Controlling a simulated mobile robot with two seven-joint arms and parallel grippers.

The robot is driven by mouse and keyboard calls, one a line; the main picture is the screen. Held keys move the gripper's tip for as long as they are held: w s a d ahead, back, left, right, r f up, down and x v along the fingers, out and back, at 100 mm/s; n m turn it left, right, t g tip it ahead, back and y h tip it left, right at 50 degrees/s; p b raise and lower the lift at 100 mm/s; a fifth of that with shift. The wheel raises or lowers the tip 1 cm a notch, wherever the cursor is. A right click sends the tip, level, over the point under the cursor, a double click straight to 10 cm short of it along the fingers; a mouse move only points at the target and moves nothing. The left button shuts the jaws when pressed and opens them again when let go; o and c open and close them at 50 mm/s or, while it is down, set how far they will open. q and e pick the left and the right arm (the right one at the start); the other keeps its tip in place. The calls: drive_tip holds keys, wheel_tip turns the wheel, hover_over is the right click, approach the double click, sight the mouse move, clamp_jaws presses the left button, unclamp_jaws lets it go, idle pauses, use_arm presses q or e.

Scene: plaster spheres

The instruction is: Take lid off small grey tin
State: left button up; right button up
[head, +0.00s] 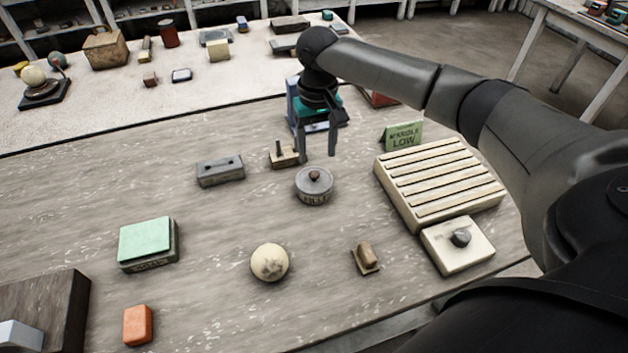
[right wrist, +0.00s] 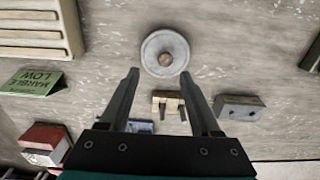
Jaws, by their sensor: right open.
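The small grey tin (head: 314,195) stands upright on the wooden table with its lid (head: 314,178) on. The lid is round and grey with a brown knob in the middle; in the right wrist view the lid (right wrist: 165,53) shows from above. My right gripper (head: 318,155) is above the table just behind the tin, fingers pointing down, open and empty. In the right wrist view its two fingers (right wrist: 163,75) are spread apart, with the lid beyond their tips. The gripper does not touch the tin. My left gripper is not in view.
A small wooden block with pegs (head: 284,155) and a grey two-holed block (head: 220,171) stand left of the tin. A slatted cream rack (head: 440,183) and a green sign (head: 403,135) stand to the right. A plaster sphere (head: 269,262) and a small wooden stamp-like piece (head: 366,258) lie in front.

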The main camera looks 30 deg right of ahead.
sight(315, 173)
drive_tip(key=f, duration=0.2)
drive_tip(key=f+b, duration=0.1)
drive_tip(key=a+f, duration=0.1)
drive_tip(key=f, duration=0.1)
drive_tip(key=shift+s+f, duration=0.15)
drive_tip(key=shift+f, duration=0.2)
drive_tip(key=shift+d, duration=0.1)
clamp_jaws()
